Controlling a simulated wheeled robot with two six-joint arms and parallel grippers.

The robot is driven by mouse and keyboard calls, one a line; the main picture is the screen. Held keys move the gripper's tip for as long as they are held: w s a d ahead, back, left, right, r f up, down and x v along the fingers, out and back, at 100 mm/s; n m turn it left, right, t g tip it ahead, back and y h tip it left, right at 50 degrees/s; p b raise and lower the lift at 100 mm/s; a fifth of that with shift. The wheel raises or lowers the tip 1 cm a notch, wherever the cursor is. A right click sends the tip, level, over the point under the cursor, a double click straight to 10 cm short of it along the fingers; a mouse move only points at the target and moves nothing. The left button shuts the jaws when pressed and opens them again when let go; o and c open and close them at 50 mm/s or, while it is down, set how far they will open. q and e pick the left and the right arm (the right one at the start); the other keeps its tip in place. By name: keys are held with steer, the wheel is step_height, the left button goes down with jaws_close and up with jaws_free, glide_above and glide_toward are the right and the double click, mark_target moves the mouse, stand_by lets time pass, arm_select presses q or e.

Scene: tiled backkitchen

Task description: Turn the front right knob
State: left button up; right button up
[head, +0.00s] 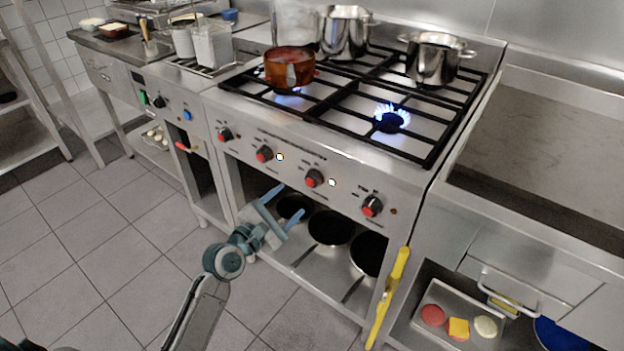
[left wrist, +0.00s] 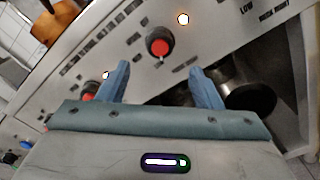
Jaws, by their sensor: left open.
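Several black knobs with red faces run along the stove's front panel. The rightmost knob (head: 372,206) is at the panel's right end. The knob left of it (head: 313,178) has a lit indicator beside it. In the left wrist view, a red-faced knob (left wrist: 159,43) with a lit light to its right shows beyond my fingertips, in line with the gap between them. Another knob (left wrist: 90,88) is partly hidden by my left finger. My left gripper (head: 290,202) is open and empty in front of the panel, below the knobs and apart from them. My right gripper is not in view.
The front right burner (head: 390,118) has a blue flame. A copper pot (head: 290,68) stands over a flame at left; steel pots (head: 436,58) stand at the back. Pans (head: 331,229) lie on the shelf below the panel. A yellow object (head: 390,295) is at the stove's right front edge.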

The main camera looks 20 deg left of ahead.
mark_target(308, 184)
arm_select(q)
steer(key=x, duration=0.9)
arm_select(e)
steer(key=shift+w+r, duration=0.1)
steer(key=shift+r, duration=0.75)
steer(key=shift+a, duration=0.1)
arm_select(q)
steer(key=c, duration=1)
